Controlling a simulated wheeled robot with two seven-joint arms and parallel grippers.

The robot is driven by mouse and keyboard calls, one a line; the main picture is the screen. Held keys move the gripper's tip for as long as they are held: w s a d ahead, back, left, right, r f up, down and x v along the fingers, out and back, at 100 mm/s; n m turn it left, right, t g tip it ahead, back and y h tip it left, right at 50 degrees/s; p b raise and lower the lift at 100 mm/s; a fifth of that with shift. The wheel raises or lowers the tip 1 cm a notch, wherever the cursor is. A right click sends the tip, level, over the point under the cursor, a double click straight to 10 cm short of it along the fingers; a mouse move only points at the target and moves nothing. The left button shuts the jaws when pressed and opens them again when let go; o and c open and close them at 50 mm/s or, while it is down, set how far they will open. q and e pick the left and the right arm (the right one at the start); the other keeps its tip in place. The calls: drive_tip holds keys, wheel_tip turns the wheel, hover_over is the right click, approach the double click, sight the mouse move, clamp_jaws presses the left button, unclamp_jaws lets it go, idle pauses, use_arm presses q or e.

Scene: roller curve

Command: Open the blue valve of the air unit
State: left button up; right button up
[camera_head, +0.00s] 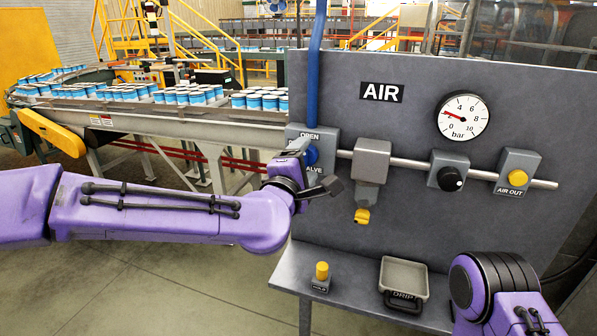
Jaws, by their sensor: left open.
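The grey air unit panel (400,140) stands on the right with an AIR label. At its left is the valve block (323,134), with "OPEN" and part of "VALVE" readable. The blue valve (311,155) sits on this block and is mostly hidden behind my left gripper, so its handle position cannot be told. My left gripper (316,170) is open, right in front of the valve; I cannot tell whether it touches it. My right arm shows at the lower right, but its gripper is out of view.
Right of the valve, a pipe carries a grey filter (371,160), a black knob (450,179) and the AIR OUT block (518,176). The gauge (462,116) reads near 2. A yellow HOLD button (322,271) and drip tray (404,271) sit below. A conveyor with cans (190,95) runs behind.

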use_arm(q)
drive_tip(key=b+v, duration=0.2)
drive_tip(key=v, duration=0.7)
drive_tip(key=shift+s, duration=0.15)
drive_tip(key=shift+r, duration=0.1)
drive_tip(key=s+a+f+m+g+y, duration=0.15)
drive_tip(key=a+f, duration=0.25)
drive_tip(key=f, duration=0.6)
drive_tip(key=a+f+m+g+y, duration=0.2)
drive_tip(key=a+f, duration=0.1)
drive_tip(key=f, duration=0.8)
drive_tip(key=s+a+f+m+g+y, duration=0.15)
drive_tip(key=a+f, duration=0.25)
drive_tip(key=f, duration=0.6)
drive_tip(key=s+a+f+m+g+y, duration=0.1)
drive_tip(key=s+a+f+g, duration=0.2)
drive_tip(key=s+a+f, duration=0.2)
drive_tip(key=s+a+f+m+g+y, duration=0.1)
drive_tip(key=s+a+f+m+g, duration=0.1)
drive_tip(key=s+a+f, duration=0.4)
drive_tip(key=s+a+f+m+g+y, duration=0.2)
drive_tip(key=s+a+f+g, duration=0.2)
drive_tip(key=s+f, duration=0.8)
drive_tip(key=s+a, duration=0.1)
drive_tip(key=s, duration=0.2)
drive_tip(key=shift+s+a, duration=0.15)
drive_tip(key=shift+a, duration=0.1)
